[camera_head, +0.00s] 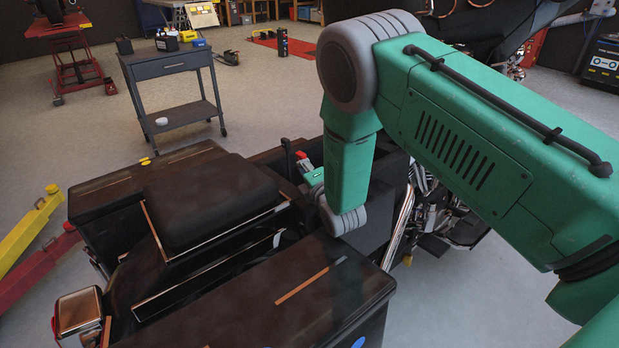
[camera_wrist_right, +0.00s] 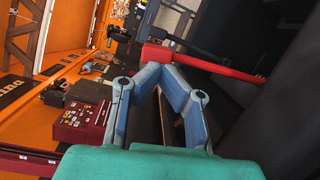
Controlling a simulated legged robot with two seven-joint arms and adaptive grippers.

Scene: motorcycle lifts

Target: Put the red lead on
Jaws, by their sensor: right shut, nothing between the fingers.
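The red lead (camera_wrist_right: 205,64) shows in the wrist view as a red bar with a thicker block at its left end, just beyond my fingertips. In the head view a small red part of it (camera_head: 301,155) shows by the motorcycle seat. My right gripper (camera_wrist_right: 157,75) has its blue-grey fingers closed together at the tips, with nothing held; whether they touch the red block is unclear. In the head view my right gripper (camera_head: 306,167) is mostly hidden behind its own wrist. My left gripper is not in view.
A similar black lead (camera_wrist_right: 185,40) lies beyond the red one, and a black upright part (camera_head: 287,155) stands beside it in the head view. The motorcycle's seat (camera_head: 210,200) and saddlebag (camera_head: 270,295) surround the narrow spot. A grey cart (camera_head: 160,70) stands behind.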

